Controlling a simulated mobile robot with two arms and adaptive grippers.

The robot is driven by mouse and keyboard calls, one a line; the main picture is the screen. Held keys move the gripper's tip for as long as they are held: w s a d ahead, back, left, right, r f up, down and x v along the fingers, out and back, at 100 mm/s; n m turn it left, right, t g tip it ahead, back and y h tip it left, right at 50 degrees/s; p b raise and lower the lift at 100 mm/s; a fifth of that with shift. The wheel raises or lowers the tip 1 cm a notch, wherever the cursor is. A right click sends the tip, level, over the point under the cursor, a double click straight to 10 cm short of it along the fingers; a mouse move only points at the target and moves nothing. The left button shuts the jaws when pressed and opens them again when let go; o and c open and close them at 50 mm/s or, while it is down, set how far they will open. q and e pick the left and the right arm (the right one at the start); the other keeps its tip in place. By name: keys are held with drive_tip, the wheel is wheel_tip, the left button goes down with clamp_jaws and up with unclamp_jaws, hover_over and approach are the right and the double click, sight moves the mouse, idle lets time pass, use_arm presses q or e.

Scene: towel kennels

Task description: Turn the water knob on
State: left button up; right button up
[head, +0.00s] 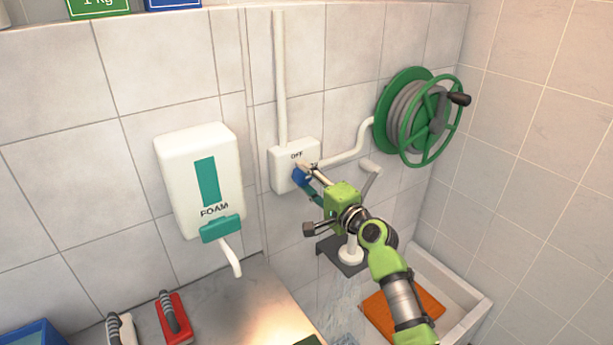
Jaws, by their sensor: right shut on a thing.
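The word OFF is printed above the knob. A white pipe rises from the box, and another runs right toward the hose reel. My right gripper (308,174), on a green arm from the lower right, is at the box and shut on the knob. The fingers hide part of the knob and any lettering beside it. My left gripper is not in view.
A white FOAM dispenser (201,180) hangs left of the box. A green hose reel (418,116) is mounted at upper right. A basin (464,318) with an orange mat (403,311) lies below. Brushes, one red (174,319), lie on the counter.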

drive_tip(key=shift+m, duration=0.4)
drive_tip(key=o, duration=1.1)
drive_tip(key=v, duration=1.2)
drive_tip(key=shift+f, duration=0.1)
